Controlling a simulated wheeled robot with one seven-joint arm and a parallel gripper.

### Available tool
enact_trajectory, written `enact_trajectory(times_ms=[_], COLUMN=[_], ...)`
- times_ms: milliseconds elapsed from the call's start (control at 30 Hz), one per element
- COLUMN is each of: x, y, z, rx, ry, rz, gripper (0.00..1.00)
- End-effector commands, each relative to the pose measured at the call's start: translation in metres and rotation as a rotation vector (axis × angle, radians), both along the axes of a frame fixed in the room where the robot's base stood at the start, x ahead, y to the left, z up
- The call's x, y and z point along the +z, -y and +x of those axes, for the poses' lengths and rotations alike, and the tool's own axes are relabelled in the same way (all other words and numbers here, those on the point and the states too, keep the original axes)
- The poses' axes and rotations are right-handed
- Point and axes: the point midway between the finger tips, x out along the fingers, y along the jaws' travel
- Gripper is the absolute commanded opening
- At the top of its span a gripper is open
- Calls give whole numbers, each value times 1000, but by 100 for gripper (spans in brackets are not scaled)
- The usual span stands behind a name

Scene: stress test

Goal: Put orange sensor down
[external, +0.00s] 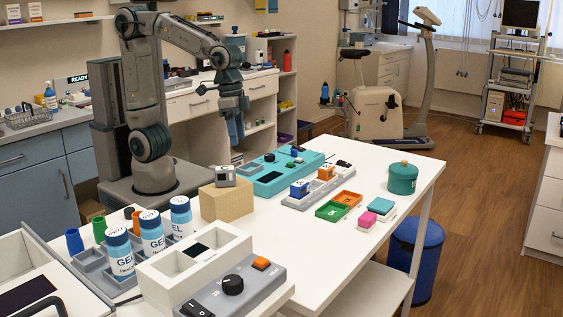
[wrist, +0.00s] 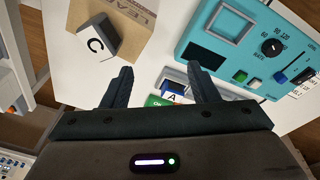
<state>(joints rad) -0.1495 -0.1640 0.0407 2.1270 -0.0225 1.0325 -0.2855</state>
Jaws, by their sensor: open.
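An orange block with a pale top, which looks like the orange sensor (external: 326,173), sits in a grey holder (external: 309,197) on the white table. A blue block marked A (external: 299,188) sits beside it in the same holder. The blue block also shows in the wrist view (wrist: 172,96), partly hidden below and between the fingers. My gripper (external: 236,128) is raised well above the table, left of and behind the holder. In the wrist view my gripper (wrist: 159,68) is open, with nothing between its fingers. I cannot make out the orange block clearly there.
A teal device (external: 290,171) stands behind the holder. A green round tin (external: 402,178) stands right.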

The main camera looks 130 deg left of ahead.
Motion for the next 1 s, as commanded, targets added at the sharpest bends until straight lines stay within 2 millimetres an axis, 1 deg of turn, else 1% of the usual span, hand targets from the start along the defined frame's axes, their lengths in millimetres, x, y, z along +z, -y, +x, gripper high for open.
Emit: enact_trajectory(times_ms=[33, 100, 200, 300, 333, 400, 500, 767, 867, 1000], x=[-5, -14, -26, -37, -39, -42, -45, -43, -33, -8], y=[15, 30, 46, 54, 56, 58, 59, 59, 59, 60], z=[-21, -44, -72, -91, -95, -100, -103, -103, -103, -103], rx=[-89, -202, -336, -424, -443, -472, -487, -485, -486, -489], ry=[13, 27, 43, 53, 55, 59, 59, 59, 64, 79], rz=[14, 34, 61, 80, 83, 90, 94, 93, 94, 94], gripper=[54, 54, 54, 54, 54, 54, 54, 54, 54, 54])
